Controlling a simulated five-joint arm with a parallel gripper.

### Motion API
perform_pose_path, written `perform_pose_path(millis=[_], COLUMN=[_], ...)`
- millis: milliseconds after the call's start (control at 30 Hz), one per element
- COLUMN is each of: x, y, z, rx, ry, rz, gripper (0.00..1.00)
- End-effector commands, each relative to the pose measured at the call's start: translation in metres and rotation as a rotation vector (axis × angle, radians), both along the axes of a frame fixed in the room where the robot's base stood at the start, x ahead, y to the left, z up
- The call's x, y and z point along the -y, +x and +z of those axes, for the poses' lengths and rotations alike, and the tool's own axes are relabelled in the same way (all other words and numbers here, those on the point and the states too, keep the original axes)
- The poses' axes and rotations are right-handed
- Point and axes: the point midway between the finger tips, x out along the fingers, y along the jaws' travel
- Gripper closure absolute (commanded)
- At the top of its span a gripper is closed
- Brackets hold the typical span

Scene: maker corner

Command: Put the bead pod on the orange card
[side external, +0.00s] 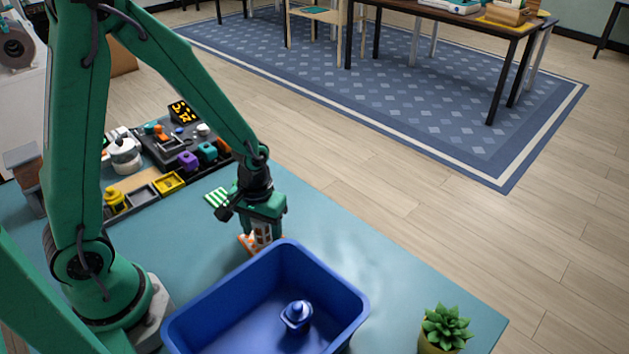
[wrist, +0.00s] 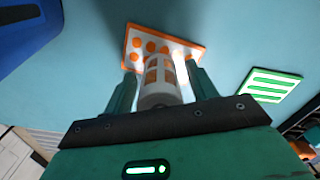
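The bead pod (wrist: 158,82) is a pale grey cylinder with windows, and orange shows through or on it. It stands upright between the two fingers of my gripper (wrist: 163,78). Narrow gaps show between the pod and each finger, so the gripper looks open around it. The orange card (wrist: 191,51) is white with an orange border and orange dots. The pod overlaps the card in the wrist view, and its foot seems to be on the card, though contact is hidden. In the side view my gripper (side external: 263,232) is low over the card (side external: 246,243), with the pod (side external: 262,233) between its fingers.
A blue bin (side external: 216,300) holding a small blue pot-like item (side external: 297,316) stands close in front of my gripper. A green-striped card (side external: 217,197) lies behind. A dark organiser with several small parts (side external: 170,182) is at the back left. A potted succulent (side external: 446,327) stands front right.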

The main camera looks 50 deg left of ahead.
Motion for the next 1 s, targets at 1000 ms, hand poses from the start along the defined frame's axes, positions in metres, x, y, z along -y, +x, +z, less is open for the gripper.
perform_pose_path(millis=[1000], x=[0.0], y=[0.001], z=[0.075], rx=[0.005], ry=[0.0], rz=[0.0], gripper=[0.43])
